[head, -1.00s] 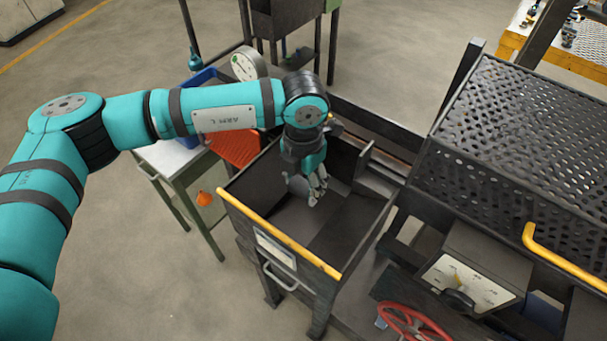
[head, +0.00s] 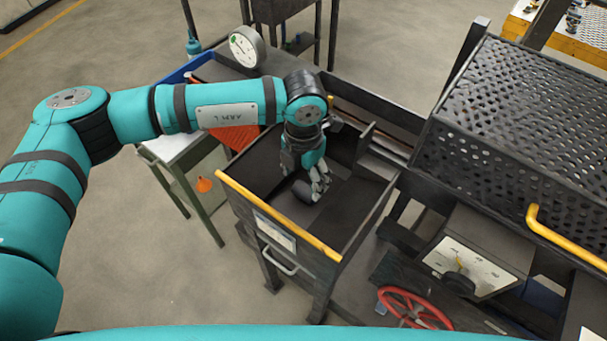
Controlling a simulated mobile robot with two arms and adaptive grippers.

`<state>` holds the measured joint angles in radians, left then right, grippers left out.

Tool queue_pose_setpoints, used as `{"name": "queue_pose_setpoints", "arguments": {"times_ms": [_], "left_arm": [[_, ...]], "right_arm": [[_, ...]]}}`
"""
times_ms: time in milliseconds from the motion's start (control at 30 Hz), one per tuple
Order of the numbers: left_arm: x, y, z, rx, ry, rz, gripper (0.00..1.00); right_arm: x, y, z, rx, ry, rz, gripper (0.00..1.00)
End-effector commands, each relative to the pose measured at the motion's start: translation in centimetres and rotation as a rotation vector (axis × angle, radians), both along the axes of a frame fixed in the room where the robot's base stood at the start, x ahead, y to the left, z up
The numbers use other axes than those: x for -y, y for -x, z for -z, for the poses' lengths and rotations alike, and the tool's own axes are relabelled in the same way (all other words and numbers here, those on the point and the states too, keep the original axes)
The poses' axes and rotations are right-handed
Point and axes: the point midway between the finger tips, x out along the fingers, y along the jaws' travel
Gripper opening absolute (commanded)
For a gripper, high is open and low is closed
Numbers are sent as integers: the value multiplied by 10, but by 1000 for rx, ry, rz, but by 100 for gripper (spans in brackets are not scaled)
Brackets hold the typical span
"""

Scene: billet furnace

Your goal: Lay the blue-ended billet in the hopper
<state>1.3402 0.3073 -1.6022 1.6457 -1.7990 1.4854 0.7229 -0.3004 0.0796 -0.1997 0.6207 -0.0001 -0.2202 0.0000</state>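The hopper (head: 232,190) is a dark open-topped bin with a yellow front edge, below the middle of the head view. My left gripper (head: 319,188) reaches down inside it, fingers pointing down. A dark grey rounded piece (head: 303,191) shows against the left side of the fingers, low in the hopper. It looks like the end of a billet, but no blue end shows. The fingers overlap it, so whether they grip it or are parted from it is unclear. My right gripper is out of view.
A perforated dark cover (head: 520,120) with a yellow handle stands right of the hopper. A red handwheel (head: 414,308) and a dial panel (head: 465,268) are below it.

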Motion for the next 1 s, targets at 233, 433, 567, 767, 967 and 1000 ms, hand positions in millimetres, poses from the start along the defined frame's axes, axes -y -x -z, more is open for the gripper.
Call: {"name": "queue_pose_setpoints", "arguments": {"times_ms": [233, 433, 567, 767, 967, 1000], "left_arm": [[0, 0, 1, 0, 0, 0, 78], [0, 0, -8, 1, -1, 0, 78], [0, -1, -31, 2, 0, 0, 78], [0, -1, -75, 3, 1, 1, 78], [0, -1, -107, 1, 0, 0, 78], [0, -1, -111, 1, 0, 0, 78]], "right_arm": [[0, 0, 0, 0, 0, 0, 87], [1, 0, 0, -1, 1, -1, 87], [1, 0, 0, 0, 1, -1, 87], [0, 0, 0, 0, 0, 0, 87], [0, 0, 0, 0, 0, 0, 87], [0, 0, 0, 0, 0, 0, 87]]}}
